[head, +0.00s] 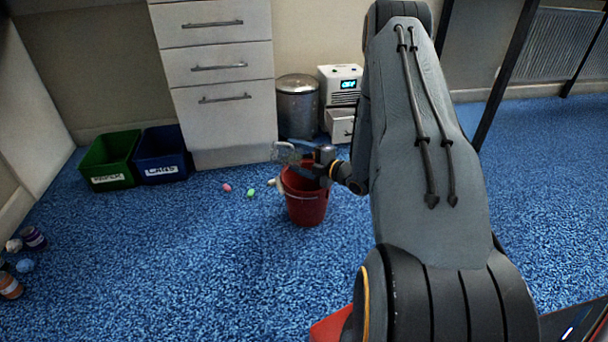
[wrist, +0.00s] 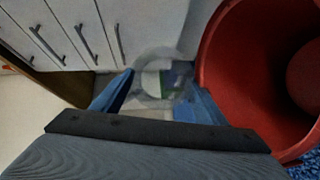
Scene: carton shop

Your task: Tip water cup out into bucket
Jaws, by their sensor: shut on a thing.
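A clear see-through cup (head: 285,153) is in my gripper (head: 303,149), above the left part of the red bucket's rim. The cup looks tilted in the head view, but its exact angle and any water in it are hard to make out. In the wrist view the cup (wrist: 152,78) shows faintly between the two blue fingers of my gripper (wrist: 158,90), which are shut on it. The red bucket (head: 306,208) stands upright on the floor below my gripper. In the wrist view the bucket (wrist: 218,65) opens at the right, beside the cup.
A green bin (head: 110,160) and a blue bin (head: 163,155) stand at the left by white drawers (head: 222,90). A metal trash can (head: 297,105) stands behind the bucket. The blue carpet is otherwise open.

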